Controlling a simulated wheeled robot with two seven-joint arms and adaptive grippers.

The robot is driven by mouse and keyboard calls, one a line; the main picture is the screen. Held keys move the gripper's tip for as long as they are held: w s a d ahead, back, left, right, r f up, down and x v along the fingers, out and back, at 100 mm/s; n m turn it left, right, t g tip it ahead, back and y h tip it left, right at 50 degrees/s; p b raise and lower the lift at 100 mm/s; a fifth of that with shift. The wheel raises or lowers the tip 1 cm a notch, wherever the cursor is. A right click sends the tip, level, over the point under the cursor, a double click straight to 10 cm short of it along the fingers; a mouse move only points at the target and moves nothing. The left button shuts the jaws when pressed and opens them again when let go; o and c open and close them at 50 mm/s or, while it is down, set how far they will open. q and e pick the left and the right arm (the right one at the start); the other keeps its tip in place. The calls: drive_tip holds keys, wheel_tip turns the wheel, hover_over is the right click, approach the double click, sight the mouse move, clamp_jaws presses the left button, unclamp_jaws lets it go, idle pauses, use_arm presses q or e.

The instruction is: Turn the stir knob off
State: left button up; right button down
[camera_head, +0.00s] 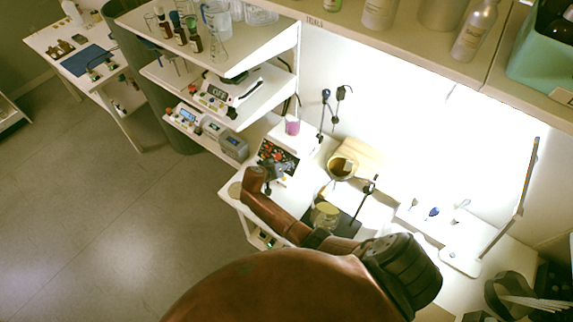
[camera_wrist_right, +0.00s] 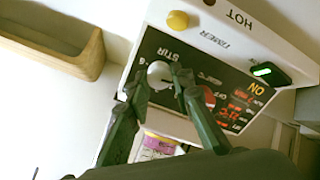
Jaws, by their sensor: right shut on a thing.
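The stir knob (camera_wrist_right: 159,73) is a pale round knob by the word STIR on the black front panel (camera_wrist_right: 190,78) of a white hotplate stirrer. My right gripper (camera_wrist_right: 161,78) has its two green-grey fingertips on either side of the knob and is shut on it. In the head view, my right arm reaches over to my right gripper (camera_head: 268,172) at the stirrer's black panel (camera_head: 280,152); the knob is too small to tell there. A red knob (camera_wrist_right: 209,96), red lit digits and a green lit switch (camera_wrist_right: 263,71) are on the same device. My left gripper is not in view.
A pink container (camera_head: 292,125) stands on the stirrer. Shelves with devices (camera_head: 228,98) rise behind left. A wooden tray (camera_wrist_right: 70,62) lies beside the panel.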

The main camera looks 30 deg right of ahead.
drive_tip(key=shift+n, duration=0.5)
drive_tip(key=c, duration=1.7)
unclamp_jaws()
drive_tip(key=shift+v, duration=6)
